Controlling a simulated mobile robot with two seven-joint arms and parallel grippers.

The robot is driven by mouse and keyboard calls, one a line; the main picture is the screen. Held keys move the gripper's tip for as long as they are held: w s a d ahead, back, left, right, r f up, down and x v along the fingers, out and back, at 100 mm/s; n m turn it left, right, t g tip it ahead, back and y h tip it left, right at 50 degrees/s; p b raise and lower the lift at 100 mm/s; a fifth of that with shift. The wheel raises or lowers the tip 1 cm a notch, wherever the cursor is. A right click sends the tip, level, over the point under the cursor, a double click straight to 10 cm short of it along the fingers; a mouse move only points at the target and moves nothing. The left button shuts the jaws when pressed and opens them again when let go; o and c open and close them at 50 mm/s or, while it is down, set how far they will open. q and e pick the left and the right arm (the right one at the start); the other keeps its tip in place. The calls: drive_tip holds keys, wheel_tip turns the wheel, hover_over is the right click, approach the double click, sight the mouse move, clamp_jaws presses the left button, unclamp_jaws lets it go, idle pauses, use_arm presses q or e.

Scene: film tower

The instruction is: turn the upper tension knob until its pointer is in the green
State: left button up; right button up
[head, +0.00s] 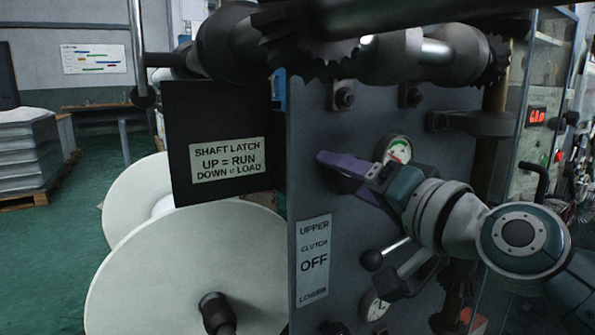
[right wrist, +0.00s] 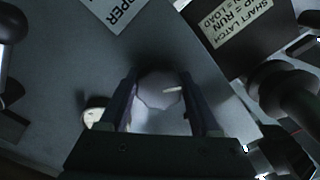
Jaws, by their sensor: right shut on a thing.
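My right gripper (head: 336,167) reaches in from the right to the grey machine panel (head: 345,125). In the right wrist view its two fingers stand on either side of a round, pale knob (right wrist: 158,90) and are shut on it. A white mark shows on the knob's face, towards the right. In the head view the knob is hidden behind the fingers. The upper dial (head: 398,150), with green and red parts, is just above the gripper. Its pointer is too small to read surely. My left gripper is not in view.
A lever with a black ball (head: 372,260) sticks out below my right wrist, near a lower dial (head: 374,305). Toothed gears and a roller run above. A black latch plate (head: 220,110) and large white film rolls (head: 190,275) are at the left.

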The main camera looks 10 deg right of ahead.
drive_tip(key=m, duration=0.5)
drive_tip(key=shift+r+m+p, duration=0.1)
drive_tip(key=shift+m+p, duration=0.2)
drive_tip(key=shift+p, duration=0.1)
drive_tip(key=m+p, duration=0.1)
drive_tip(key=m, duration=0.4)
drive_tip(key=shift+m, duration=0.3)
drive_tip(key=o, duration=1.4)
drive_tip(key=shift+c, duration=0.2)
drive_tip(key=v, duration=1)
drive_tip(key=shift+p, duration=0.3)
